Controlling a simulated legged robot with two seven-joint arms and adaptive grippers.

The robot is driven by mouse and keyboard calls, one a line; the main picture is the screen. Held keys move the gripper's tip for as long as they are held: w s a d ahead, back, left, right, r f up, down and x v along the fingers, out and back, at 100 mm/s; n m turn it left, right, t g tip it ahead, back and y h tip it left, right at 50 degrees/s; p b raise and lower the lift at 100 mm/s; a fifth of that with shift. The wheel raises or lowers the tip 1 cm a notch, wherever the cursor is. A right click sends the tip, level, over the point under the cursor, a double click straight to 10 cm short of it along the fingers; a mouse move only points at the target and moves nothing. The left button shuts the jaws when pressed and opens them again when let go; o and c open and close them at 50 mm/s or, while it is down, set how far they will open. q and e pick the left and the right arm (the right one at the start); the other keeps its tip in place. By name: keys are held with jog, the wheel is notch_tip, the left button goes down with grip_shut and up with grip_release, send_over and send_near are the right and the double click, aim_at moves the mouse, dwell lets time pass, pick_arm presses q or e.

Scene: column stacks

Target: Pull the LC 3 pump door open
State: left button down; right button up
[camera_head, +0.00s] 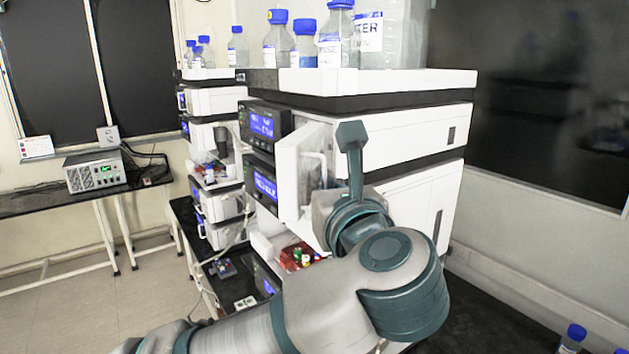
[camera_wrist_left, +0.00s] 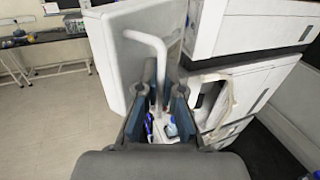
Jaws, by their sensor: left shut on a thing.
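The LC 3 pump door is a white panel (camera_head: 293,172) on the front of the near instrument stack. It stands out at an angle from the stack. In the left wrist view the door (camera_wrist_left: 125,50) is at the upper left, with a bent white handle bar (camera_wrist_left: 160,60) on it. My left gripper (camera_wrist_left: 162,92) has its two fingers on either side of the bar's lower end and is shut on it. An opening into the pump (camera_wrist_left: 212,98) shows right of the fingers. In the head view my arm hides most of the grip. My right gripper is not in view.
Blue-capped bottles (camera_head: 305,42) stand on top of the near stack (camera_head: 400,140). A second instrument stack (camera_head: 212,100) is further back left. A side table (camera_head: 40,200) holds a small box (camera_head: 95,172). The floor (camera_head: 70,290) at the left is clear.

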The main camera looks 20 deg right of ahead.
pick_arm(q)
jog(key=shift+s+d+f+n+y, duration=0.1)
jog(key=shift+s+d+n+y, duration=0.15)
jog(key=shift+d+y, duration=0.2)
jog(key=shift+s+d+f+n+y, duration=0.1)
jog(key=shift+d+n+y, duration=0.15)
jog(key=shift+d+y, duration=0.15)
jog(key=c, duration=1.4)
grip_release()
jog(key=shift+a, duration=0.1)
jog(key=shift+c, duration=0.2)
jog(key=shift+o, duration=0.7)
jog(key=shift+s+a+r, duration=0.1)
jog(key=shift+a+r, duration=0.05)
jog(key=s, duration=1.2)
jog(key=shift+a, duration=0.2)
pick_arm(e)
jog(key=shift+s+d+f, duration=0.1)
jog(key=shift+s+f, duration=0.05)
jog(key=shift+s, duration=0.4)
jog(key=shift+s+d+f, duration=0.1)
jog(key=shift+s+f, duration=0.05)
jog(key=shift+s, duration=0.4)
pick_arm(q)
jog(key=shift+d, duration=0.1)
